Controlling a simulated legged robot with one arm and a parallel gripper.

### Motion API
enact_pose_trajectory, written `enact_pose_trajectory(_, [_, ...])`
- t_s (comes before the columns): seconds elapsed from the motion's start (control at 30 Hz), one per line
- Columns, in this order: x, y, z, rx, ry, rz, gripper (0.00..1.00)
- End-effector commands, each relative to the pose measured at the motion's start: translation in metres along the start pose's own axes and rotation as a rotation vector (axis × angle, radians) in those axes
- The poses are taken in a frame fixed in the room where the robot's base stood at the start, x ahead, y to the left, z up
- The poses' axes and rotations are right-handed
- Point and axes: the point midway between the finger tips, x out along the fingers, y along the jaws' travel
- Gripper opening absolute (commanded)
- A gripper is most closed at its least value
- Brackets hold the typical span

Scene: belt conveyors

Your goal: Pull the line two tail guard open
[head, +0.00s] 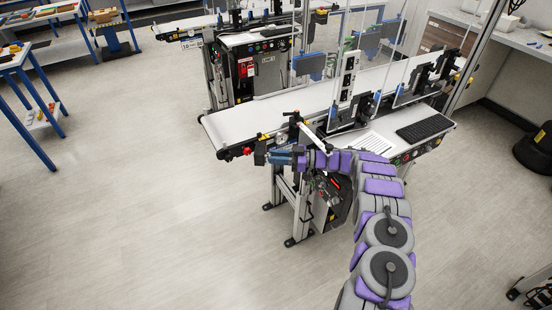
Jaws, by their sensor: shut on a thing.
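The nearer belt conveyor (285,110) stands in the middle of the view, its white belt running from lower left to upper right. My gripper (263,156) is at the near side of its left tail end, just below the belt edge. It is shut on a small dark part there, which I take for the tail guard. The jaws and the part are small in the picture, so the grip and the guard's angle are hard to make out. My purple and grey arm reaches in from the lower right and hides part of the conveyor's side.
A second conveyor (205,24) with a control box (258,72) stands behind. A keyboard (424,128) rests at the nearer conveyor's right. Blue-framed tables (18,62) are at the left, a bench (500,36) at the right. The floor at left and front is clear.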

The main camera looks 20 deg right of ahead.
Motion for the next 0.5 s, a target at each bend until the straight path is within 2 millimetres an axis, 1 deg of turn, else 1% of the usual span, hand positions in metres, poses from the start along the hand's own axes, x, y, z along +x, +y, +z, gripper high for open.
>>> enact_pose_trajectory(0.27, [-0.0007, 0.0011, -0.0009, -0.002, -0.001, 0.007, 0.00])
enact_pose_trajectory(0.3, [-0.0006, 0.0010, -0.0009, -0.002, -0.001, 0.007, 0.28])
enact_pose_trajectory(0.5, [-0.0008, 0.0002, -0.0012, -0.003, 0.000, 0.005, 0.47])
